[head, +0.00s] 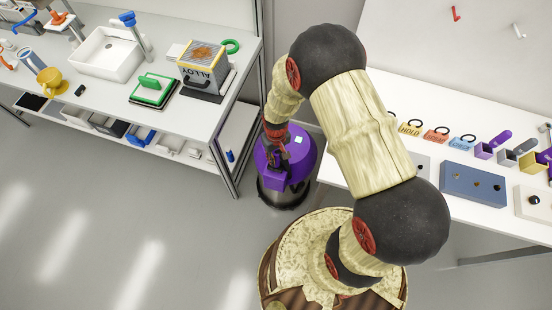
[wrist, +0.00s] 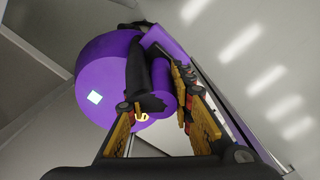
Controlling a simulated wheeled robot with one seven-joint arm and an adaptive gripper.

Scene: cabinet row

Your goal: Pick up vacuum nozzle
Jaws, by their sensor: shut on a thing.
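A purple vacuum (head: 303,150) with a dark lower part stands on the floor between the two counters. Its rounded purple body (wrist: 108,75) with a pale square patch fills the upper left of the wrist view. My gripper (head: 276,158) is down at the vacuum's near left side in the head view. In the wrist view my gripper (wrist: 168,112) has its fingers on either side of the vacuum nozzle (wrist: 187,84), a purple and black part in front of the body. It is shut on the nozzle. The exact finger contact is partly hidden.
The right table (head: 480,215) holds a blue block (head: 473,185) and small labelled items. Open floor lies at the lower left.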

